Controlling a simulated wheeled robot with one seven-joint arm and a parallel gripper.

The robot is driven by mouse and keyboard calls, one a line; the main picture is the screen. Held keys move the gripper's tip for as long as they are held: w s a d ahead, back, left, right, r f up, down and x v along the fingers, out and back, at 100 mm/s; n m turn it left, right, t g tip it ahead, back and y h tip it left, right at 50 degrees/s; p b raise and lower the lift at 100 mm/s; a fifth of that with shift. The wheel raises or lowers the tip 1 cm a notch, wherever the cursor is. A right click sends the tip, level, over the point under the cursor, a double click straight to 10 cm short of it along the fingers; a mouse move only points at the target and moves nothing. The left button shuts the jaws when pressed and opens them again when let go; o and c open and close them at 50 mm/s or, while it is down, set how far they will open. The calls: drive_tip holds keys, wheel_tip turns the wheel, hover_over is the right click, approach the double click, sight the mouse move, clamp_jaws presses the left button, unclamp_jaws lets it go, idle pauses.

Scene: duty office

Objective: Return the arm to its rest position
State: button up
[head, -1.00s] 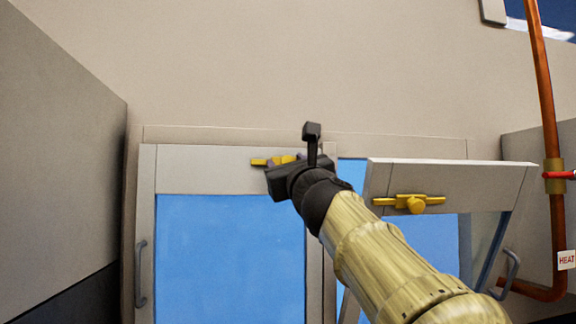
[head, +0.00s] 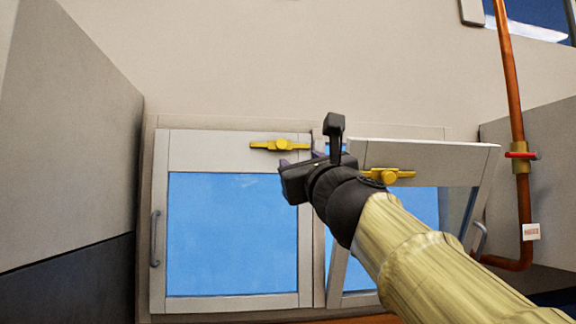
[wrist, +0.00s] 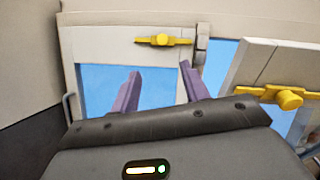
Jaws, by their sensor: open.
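My gripper (wrist: 158,92) is open and empty, its two purple fingers spread apart in the wrist view. In the head view my gripper (head: 298,160) is raised in front of the windows, near the gap between the two panes and right of the left yellow latch. My arm reaches up from the lower right. The left window (head: 232,235) looks shut, with a yellow latch (head: 281,145) on its top rail. The right window (head: 425,158) is tilted open, its top leaning out, with a yellow latch (head: 392,175) partly covered by my arm.
A grey cabinet (head: 70,130) stands close on the left. A copper pipe (head: 512,90) with a red-handled valve (head: 521,155) runs down the right, beside a grey box (head: 555,160). The tilted pane juts out near my arm.

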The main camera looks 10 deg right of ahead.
drive_tip(key=shift+s+f, duration=0.35)
drive_tip(key=shift+s, duration=0.1)
drive_tip(key=shift+s, duration=0.1)
